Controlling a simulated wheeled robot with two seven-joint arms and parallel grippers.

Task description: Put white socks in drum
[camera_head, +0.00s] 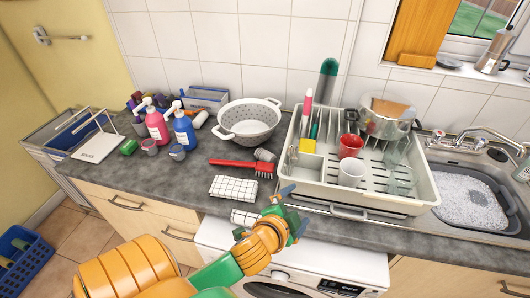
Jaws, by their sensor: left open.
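I cannot make out any white socks in the head view. My left gripper (292,213) reaches in from the lower left, open, above the counter's front edge and in front of the dish rack. A white washing machine (375,268) stands under the counter. Only its control panel and the top of its round door (270,290) show, so the drum inside is hidden. A white checked cloth (233,187) lies on the counter, and another piece of checked cloth (244,217) at the counter edge is partly covered by my gripper. My right gripper is not in view.
A dish rack (420,205) with cups and a pot fills the counter's right middle, beside a soapy sink (468,200). A blue crate (22,255) is on the floor.

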